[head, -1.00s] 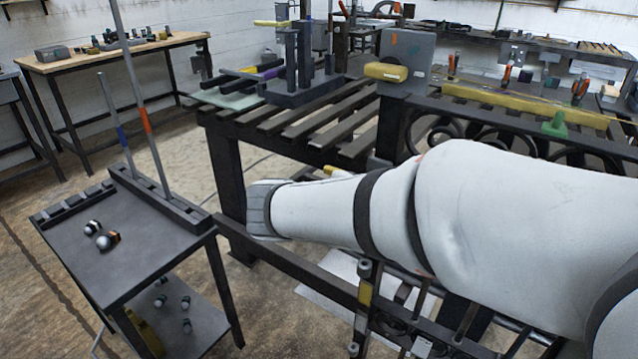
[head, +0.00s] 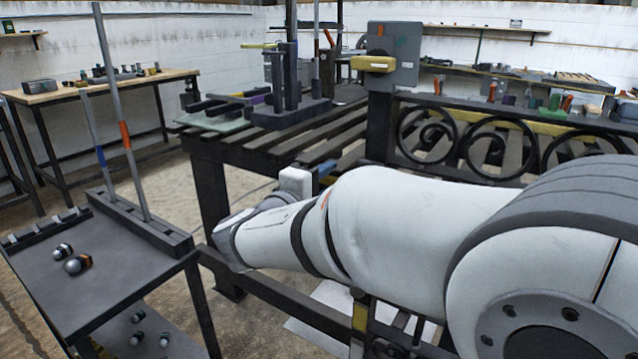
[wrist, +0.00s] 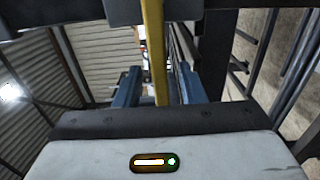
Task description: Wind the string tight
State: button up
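My gripper (wrist: 157,88) has its two blue fingers apart in the wrist view. A narrow yellow bar (wrist: 154,50) runs down between them in the picture, with gaps on both sides; I cannot tell its depth. In the head view the gripper is mostly hidden behind my white arm, near the slatted bench. A grey plate (head: 405,55) with a yellow handle (head: 370,64) stands on a dark post at the bench's near edge. An upright dark fixture (head: 290,85) with another yellow handle (head: 260,46) stands on the bench. I cannot make out a string.
The slatted bench (head: 305,137) carries dark scroll ironwork (head: 480,142) at right. A dark cart (head: 85,272) at left holds two tall rods and small round-ended pieces. A wooden-topped table (head: 115,82) stands behind. Floor shows between cart and bench.

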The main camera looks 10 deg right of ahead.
jog(key=shift+w+d, duration=0.4)
jog(key=shift+d, duration=0.05)
grip_shut()
dwell(0.4)
